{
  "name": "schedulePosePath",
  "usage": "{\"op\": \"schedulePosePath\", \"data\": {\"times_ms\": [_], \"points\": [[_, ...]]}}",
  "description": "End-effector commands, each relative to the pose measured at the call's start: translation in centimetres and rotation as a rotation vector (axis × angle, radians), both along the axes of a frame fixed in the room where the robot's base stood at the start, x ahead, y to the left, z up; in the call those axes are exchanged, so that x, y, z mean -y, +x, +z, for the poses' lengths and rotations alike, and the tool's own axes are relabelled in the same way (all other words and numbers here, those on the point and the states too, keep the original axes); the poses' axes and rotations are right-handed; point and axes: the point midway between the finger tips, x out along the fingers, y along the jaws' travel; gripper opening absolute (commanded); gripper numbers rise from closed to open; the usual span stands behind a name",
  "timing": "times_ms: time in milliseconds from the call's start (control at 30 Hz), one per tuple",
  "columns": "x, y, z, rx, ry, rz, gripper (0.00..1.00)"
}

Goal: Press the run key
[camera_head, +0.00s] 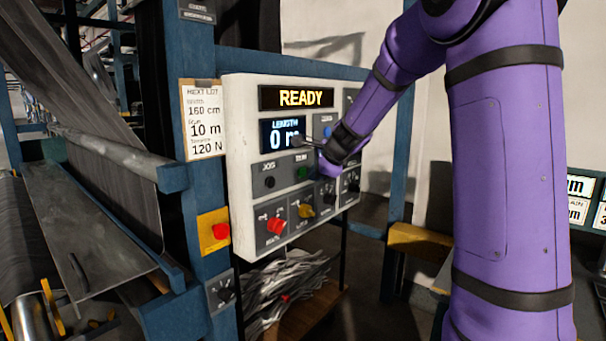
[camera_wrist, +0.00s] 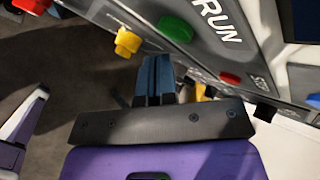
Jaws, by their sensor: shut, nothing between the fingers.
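The green run key (camera_head: 302,173) sits on a grey plate of the white control panel (camera_head: 245,215), below the LENGTH display. In the wrist view the green key (camera_wrist: 175,28) stands beside large RUN lettering. My gripper (camera_head: 299,141) is shut and empty. In the head view its tips overlap the right side of the LENGTH display, above the green key. In the wrist view the shut fingers (camera_wrist: 157,75) appear below the key in the picture, apart from it. The gap between the tips and the panel is hard to judge.
The panel reads READY (camera_head: 297,97) and LENGTH 0 m. A red button (camera_wrist: 230,78) marked STOP sits near the run key. A black JOG button (camera_head: 269,181), red knob (camera_head: 276,226) and yellow knob (camera_head: 305,210) are close by. A red emergency button (camera_head: 221,231) is lower left.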

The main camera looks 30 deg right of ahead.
Motion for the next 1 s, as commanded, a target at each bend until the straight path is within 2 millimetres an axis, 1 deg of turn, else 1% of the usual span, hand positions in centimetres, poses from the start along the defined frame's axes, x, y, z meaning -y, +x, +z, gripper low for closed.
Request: {"op": "schedulePosePath", "data": {"times_ms": [367, 667, 1000], "points": [[-0.02, 0.05, -0.01, 0.0, 0.0, 0.0, 0.0], [-0.31, 0.8, 0.01, 0.0, 0.0, 0.0, 0.0], [-0.3, 0.81, 0.02, 0.0, 0.0, 0.0, 0.0]]}}
